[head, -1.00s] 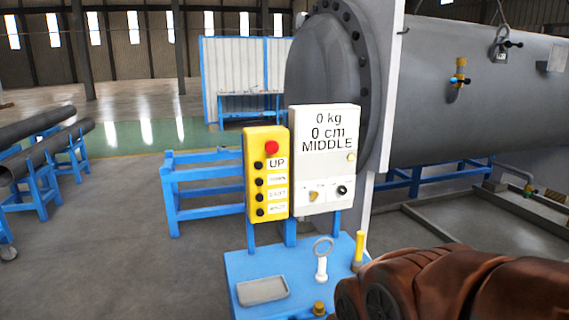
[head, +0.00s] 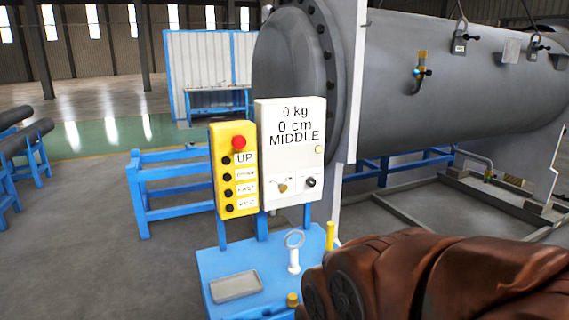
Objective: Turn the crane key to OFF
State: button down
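The white control box (head: 290,150) stands on blue posts and its display reads 0 kg, 0 cm, MIDDLE. Low on its face is a small brass-coloured key or knob (head: 283,187), with a black round knob (head: 311,182) to its right. The labels beside them are too small to read, so I cannot tell the key's position. My brown arm fills the lower right, apart from the box in the picture. My gripper's fingers do not show.
A yellow pendant (head: 234,170) with a red button and several black buttons is left of the box. Below, a blue stand (head: 215,262) holds a grey tray (head: 237,286), a white ring-topped pin (head: 294,255) and a yellow post (head: 330,236). A large grey vessel (head: 450,85) lies behind.

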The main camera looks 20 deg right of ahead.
aim_at(283, 187)
jog(key=u, duration=0.55)
jog(key=k, duration=0.65)
jog(key=u, duration=0.85)
jog(key=i, duration=0.75)
jog(key=z, duration=0.45)
jog(key=i, duration=0.8)
jog(key=z, duration=0.7)
